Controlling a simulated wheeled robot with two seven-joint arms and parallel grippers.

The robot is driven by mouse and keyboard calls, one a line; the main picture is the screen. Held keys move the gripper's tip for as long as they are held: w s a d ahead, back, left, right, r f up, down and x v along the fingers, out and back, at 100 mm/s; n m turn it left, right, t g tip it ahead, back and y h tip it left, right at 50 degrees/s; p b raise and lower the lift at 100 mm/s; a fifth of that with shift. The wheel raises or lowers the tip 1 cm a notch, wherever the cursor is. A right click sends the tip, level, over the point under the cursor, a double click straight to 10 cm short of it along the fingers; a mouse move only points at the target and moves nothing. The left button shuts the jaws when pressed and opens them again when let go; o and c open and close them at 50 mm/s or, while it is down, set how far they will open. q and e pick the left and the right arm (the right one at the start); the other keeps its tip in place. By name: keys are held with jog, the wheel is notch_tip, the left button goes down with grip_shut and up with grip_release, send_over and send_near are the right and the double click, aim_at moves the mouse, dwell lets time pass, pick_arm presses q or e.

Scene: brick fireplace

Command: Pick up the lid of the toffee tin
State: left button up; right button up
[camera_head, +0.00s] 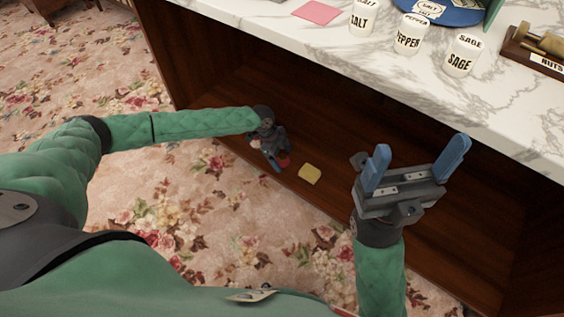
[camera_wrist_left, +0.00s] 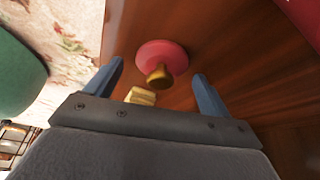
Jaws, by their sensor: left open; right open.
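The lid, a pinkish-red disc with a golden-brown knob, lies on the dark wooden shelf in the left wrist view (camera_wrist_left: 172,54). In the head view a small red part of the lid (camera_head: 284,160) shows beside my left gripper (camera_head: 272,162), which hides the rest. My left gripper is open. In the left wrist view its blue fingers (camera_wrist_left: 157,72) stand on either side of the lid's knob, apart from it. My right gripper (camera_head: 420,150) is open and empty in front of the counter. I cannot make out the tin itself.
A small yellow block (camera_head: 310,174) lies on the shelf close to the lid; it also shows in the left wrist view (camera_wrist_left: 140,97). The marble counter (camera_head: 300,45) overhangs the shelf, with salt, pepper and sage (camera_head: 463,55) jars on it. Floral carpet (camera_head: 190,190) lies in front.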

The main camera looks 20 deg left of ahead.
pick_arm(q)
jog(key=c, duration=1.1)
jog(key=shift+o, duration=0.2)
